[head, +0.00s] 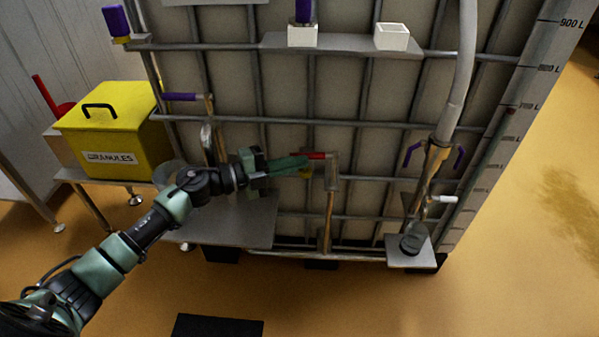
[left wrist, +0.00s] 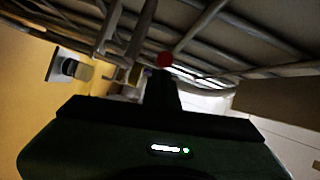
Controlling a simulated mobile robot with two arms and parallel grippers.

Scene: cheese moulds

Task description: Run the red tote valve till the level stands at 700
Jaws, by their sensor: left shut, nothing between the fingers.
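The red valve handle (head: 316,156) sticks out to the left from a brown pipe (head: 329,210) on the front of the caged tote (head: 340,95). My left gripper (head: 304,162) is shut and empty, its fingertips at the handle; I cannot tell whether they touch. In the left wrist view the handle's red end (left wrist: 165,60) shows just beyond the dark fingers (left wrist: 165,85). The level scale (head: 530,90) runs down the tote's right edge, marked 900 L at the top. My right gripper is out of view.
A purple handle (head: 180,97) is at the left, and purple and white handles (head: 441,199) are on the right pipe. A yellow granules box (head: 113,130) stands left of the tote. A grey shelf (head: 235,222) lies below my gripper. The floor in front is mostly clear.

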